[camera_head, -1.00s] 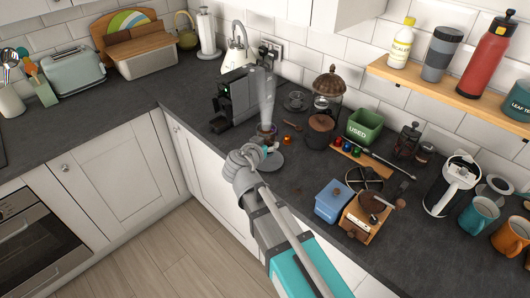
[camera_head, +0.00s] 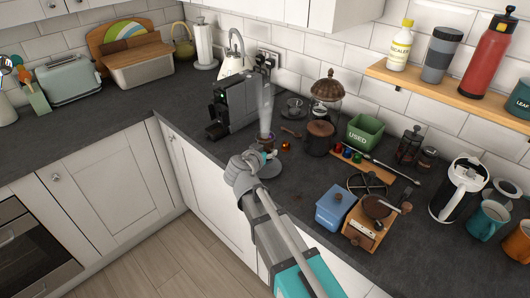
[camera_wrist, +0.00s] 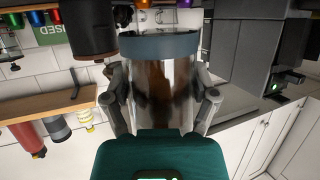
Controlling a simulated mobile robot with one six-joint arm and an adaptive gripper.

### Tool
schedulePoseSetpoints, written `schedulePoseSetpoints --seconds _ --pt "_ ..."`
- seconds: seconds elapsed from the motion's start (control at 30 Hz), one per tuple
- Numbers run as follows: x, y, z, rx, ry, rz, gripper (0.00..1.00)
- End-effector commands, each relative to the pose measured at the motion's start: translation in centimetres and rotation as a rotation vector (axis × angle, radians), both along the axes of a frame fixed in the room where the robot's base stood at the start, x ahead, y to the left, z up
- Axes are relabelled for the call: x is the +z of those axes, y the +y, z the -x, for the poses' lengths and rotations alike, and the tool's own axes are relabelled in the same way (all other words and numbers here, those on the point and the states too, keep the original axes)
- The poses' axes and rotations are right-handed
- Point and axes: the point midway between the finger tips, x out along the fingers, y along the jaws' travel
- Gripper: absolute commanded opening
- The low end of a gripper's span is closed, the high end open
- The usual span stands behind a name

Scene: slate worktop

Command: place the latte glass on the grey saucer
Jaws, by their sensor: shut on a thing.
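The latte glass (camera_wrist: 155,88) is clear with brown contents and sits between the two fingers of my gripper (camera_wrist: 162,108) in the wrist view, which is upside down. In the head view only a small brownish part of the glass (camera_head: 267,143) shows behind my gripper (camera_head: 256,156), with a pale translucent plume above it. A blue-grey band crosses the glass's lower end in the wrist view. I cannot tell whether the glass touches the saucer.
The black coffee machine (camera_head: 235,106) stands close behind the glass. A small copper piece (camera_head: 286,147) and a brown-lidded pot (camera_head: 320,137) are to the right. A blue box (camera_head: 335,207) and a wooden grinder (camera_head: 366,222) stand front right.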

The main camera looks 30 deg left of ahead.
Motion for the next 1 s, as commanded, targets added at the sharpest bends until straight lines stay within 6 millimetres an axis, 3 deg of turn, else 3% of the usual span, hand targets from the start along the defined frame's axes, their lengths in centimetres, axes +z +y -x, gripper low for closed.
schedulePoseSetpoints --seconds 0.33,1.0 --pt "-0.4 0.1 -0.3 0.000 -0.001 0.000 0.15" --pt "-4.0 0.3 -0.8 0.000 -0.001 0.001 0.15"
